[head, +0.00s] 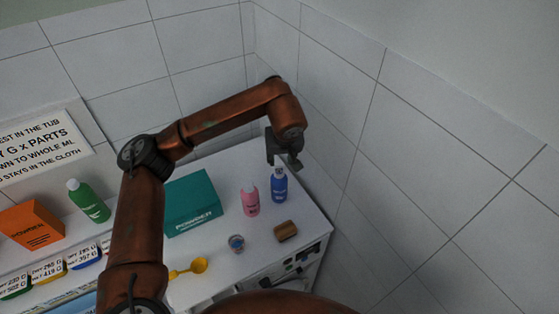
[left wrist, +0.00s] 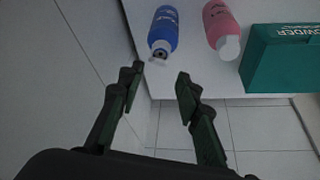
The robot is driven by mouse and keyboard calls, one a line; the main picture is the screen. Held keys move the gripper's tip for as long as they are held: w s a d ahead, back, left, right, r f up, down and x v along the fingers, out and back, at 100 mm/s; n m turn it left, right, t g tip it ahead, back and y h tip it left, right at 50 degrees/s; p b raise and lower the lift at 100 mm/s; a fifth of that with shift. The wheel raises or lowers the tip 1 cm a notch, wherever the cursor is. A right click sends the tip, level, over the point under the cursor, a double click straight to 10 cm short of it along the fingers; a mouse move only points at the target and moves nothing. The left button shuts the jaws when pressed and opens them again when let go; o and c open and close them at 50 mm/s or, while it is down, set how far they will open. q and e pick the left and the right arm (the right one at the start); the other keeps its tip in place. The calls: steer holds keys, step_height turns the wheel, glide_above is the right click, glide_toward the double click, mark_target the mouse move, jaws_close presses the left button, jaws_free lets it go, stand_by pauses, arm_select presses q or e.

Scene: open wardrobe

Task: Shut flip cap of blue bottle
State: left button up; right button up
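The blue bottle (head: 279,187) stands upright on the white counter, near its right end. In the left wrist view the blue bottle (left wrist: 164,27) is at the top, with its small white and dark top facing the camera. The flip cap is too small to tell its exact angle. My left gripper (head: 284,160) hangs just above the bottle in the head view, partly over its top. In the left wrist view the left gripper (left wrist: 159,74) is open and empty, its fingers apart, with the bottle top beyond the gap between them. My right gripper is not in view.
A pink bottle (head: 250,200) stands close to the left of the blue one. A teal powder box (head: 192,203), a wooden block (head: 286,231), a small round jar (head: 236,243) and a yellow scoop (head: 198,267) are also on the counter (head: 310,215). Tiled walls (head: 340,130) rise behind and to the right.

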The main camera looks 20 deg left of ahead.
mark_target(280, 167)
arm_select(q)
steer(key=p+x, duration=0.1)
steer(key=x, duration=0.4)
steer(key=shift+w+f+p, duration=0.1)
steer(key=shift+p, duration=0.3)
steer(key=shift+w+a+f, duration=0.1)
steer(key=shift+w+f, duration=0.15)
steer(key=shift+f, duration=0.4)
steer(key=shift+c, duration=0.5)
jaws_close()
